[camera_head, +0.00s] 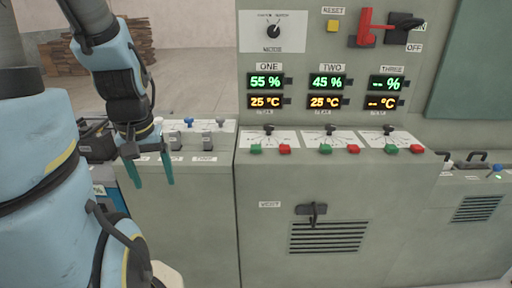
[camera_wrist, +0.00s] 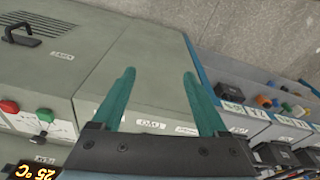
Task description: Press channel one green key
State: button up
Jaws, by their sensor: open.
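The channel one green key (camera_head: 256,148) is a small green button on the sloped ledge of the grey cabinet, under the display marked ONE. A red key (camera_head: 285,149) sits just right of it. In the wrist view a green key (camera_wrist: 44,114) and a red key (camera_wrist: 9,106) show at the left edge, apparently the channel one pair. My gripper (camera_head: 151,176) hangs left of the panel, in front of the lower side cabinet, apart from the keys. Its two teal fingers (camera_wrist: 160,74) are spread with nothing between them.
Channels two and three have their own green keys (camera_head: 325,149) and red keys, with black knobs above. A yellow RESET button (camera_head: 333,26) and red switch handle (camera_head: 367,27) are higher up. A vent handle (camera_head: 312,210) sticks out below. The side cabinet (camera_head: 190,195) carries small switches.

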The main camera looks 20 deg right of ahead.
grip_shut()
dwell(0.4)
dwell(1.1)
